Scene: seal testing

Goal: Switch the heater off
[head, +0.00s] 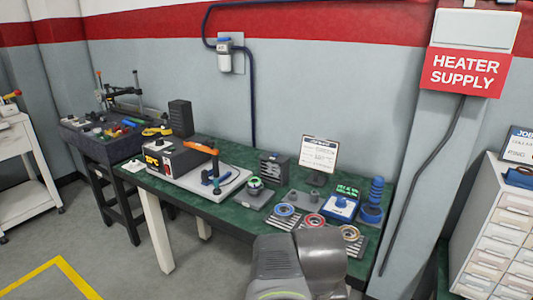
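A white box (476,28) is on the wall at the upper right, above a red sign (466,72) reading HEATER SUPPLY. A dark cable (425,165) runs down the wall from it. My grey arm is at the bottom centre, in front of the bench. My gripper is not in view.
The green bench (130,176) holds an orange-handled clamp (200,147), coloured rings, a blue scale (341,207) and a card on a stand (319,154). A drawer cabinet (498,225) stands at the right. Free floor (110,255) shows at the lower left.

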